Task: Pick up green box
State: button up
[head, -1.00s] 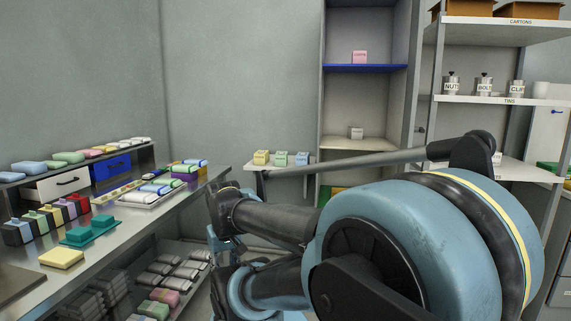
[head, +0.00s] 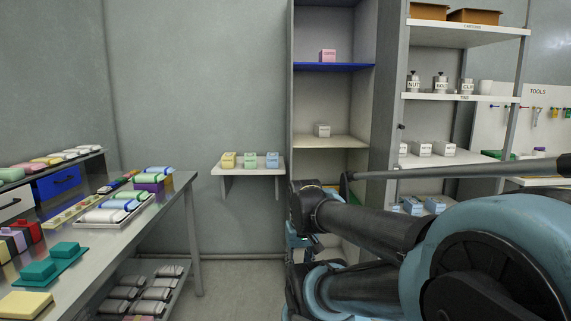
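A small light green box (head: 250,160) stands on a white wall shelf (head: 232,173) near the middle of the head view. A yellow box (head: 228,160) is to its left and a light blue box (head: 272,160) to its right, each apart from it by a small gap. My arm fills the lower right of the view. The end of my arm is partly seen low at the centre right, right of and below the wall shelf, but the gripper's fingers cannot be made out.
A steel bench (head: 112,232) with wrapped packs and coloured blocks runs along the left. A tall cabinet (head: 331,110) with a pink box (head: 327,55) stands right of the wall shelf. A rack (head: 460,98) with tins is at the right. The floor (head: 240,280) below the wall shelf is clear.

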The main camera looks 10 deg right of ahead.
aim_at(250, 159)
jog(key=z, duration=0.25)
jog(key=i, duration=0.85)
